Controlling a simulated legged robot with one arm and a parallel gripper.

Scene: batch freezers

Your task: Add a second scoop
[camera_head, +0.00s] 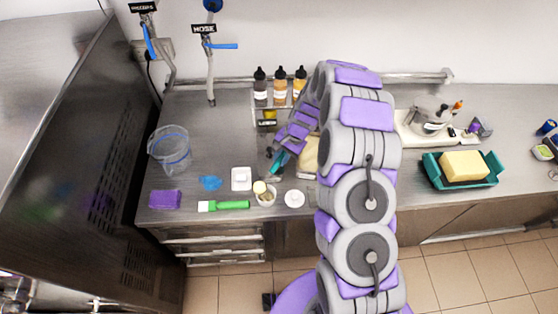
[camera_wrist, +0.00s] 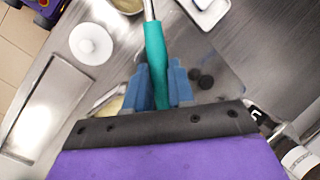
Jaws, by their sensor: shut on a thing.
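My gripper (camera_head: 280,156) is shut on the teal handle of a scoop (camera_head: 279,163). In the wrist view, the blue fingers (camera_wrist: 165,86) clamp the teal handle (camera_wrist: 155,48), and its metal shaft runs out of the top edge. The scoop's head cannot be made out. A small cup (camera_head: 266,200) stands near the counter's front edge, with a pale cream ball (camera_head: 259,187) at its top. A pale yellow tub or pan (camera_head: 309,155) lies partly hidden behind my arm; a yellowish patch also shows beside the fingers in the wrist view.
A white round lid (camera_head: 294,199), white square dish (camera_head: 241,179), green spatula (camera_head: 223,206), blue cloth (camera_head: 210,183), purple block (camera_head: 165,199) and clear bucket (camera_head: 170,150) occupy the left counter. Several bottles (camera_head: 280,87) stand behind. A teal tray (camera_head: 430,171) holds a yellow block (camera_head: 464,166) at right.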

